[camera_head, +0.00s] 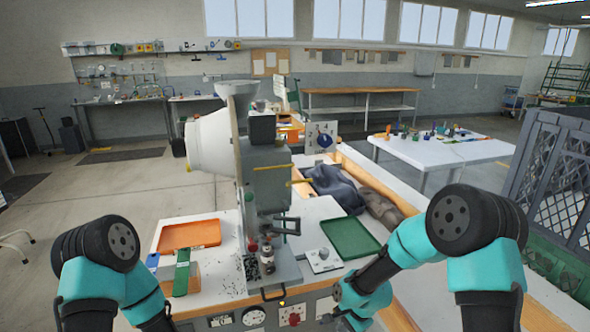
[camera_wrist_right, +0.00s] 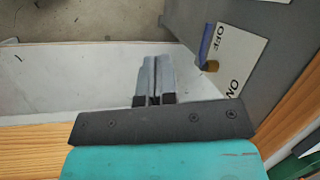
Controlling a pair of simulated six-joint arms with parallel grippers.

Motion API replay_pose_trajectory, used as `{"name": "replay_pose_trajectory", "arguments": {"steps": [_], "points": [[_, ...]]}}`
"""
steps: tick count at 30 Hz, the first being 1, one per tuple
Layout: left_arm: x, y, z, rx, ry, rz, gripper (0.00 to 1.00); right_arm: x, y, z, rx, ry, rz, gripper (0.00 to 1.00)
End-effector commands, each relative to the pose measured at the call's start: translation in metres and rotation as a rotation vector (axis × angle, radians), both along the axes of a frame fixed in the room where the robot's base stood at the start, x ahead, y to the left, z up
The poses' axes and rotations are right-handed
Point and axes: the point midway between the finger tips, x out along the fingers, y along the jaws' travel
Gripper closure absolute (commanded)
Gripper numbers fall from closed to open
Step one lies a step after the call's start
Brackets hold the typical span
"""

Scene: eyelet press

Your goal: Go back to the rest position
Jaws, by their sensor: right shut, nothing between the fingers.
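My right gripper (camera_wrist_right: 154,62) shows in the right wrist view. Its two grey fingers are together with nothing between them, above a pale surface. In the head view my right arm (camera_head: 405,245) reaches down and inward to the front of the press bench, and its fingers cannot be made out there. My left arm (camera_head: 110,270) is folded at the lower left of the head view, and its gripper is out of the picture. The eyelet press (camera_head: 262,170) stands at the centre of the bench, between my arms.
An orange tray (camera_head: 190,234) lies left of the press and a green tray (camera_head: 350,238) right of it. A front panel with gauges (camera_head: 253,316) lies below. An ON/OFF plate (camera_wrist_right: 236,55) is close right of my right gripper. A dark lattice crate (camera_head: 560,170) stands at the right.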

Motion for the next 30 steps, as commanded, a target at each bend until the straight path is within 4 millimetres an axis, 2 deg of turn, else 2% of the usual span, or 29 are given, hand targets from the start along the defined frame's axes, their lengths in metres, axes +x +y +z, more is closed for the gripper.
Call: {"name": "replay_pose_trajectory", "arguments": {"steps": [1, 3, 9, 15, 19, 24, 30], "points": [[0.000, 0.000, 0.000, 0.000, 0.000, 0.000, 1.00, -0.015, -0.008, -0.016, -0.001, -0.006, 0.051, 1.00], [0.000, 0.000, 0.000, 0.000, 0.000, 0.000, 1.00, -0.033, -0.016, -0.033, -0.002, -0.031, 0.127, 1.00], [0.000, 0.000, 0.000, 0.000, 0.000, 0.000, 1.00, -0.090, -0.039, -0.073, -0.013, -0.105, 0.347, 1.00], [0.000, 0.000, 0.000, 0.000, 0.000, 0.000, 1.00, -0.151, -0.059, -0.102, -0.034, -0.179, 0.565, 1.00], [0.000, 0.000, 0.000, 0.000, 0.000, 0.000, 1.00, -0.185, -0.069, -0.111, -0.049, -0.219, 0.687, 1.00], [0.000, 0.000, 0.000, 0.000, 0.000, 0.000, 1.00, -0.206, -0.075, -0.116, -0.062, -0.250, 0.773, 1.00], [0.000, 0.000, 0.000, 0.000, 0.000, 0.000, 1.00, -0.207, -0.075, -0.116, -0.065, -0.255, 0.784, 1.00]]}}
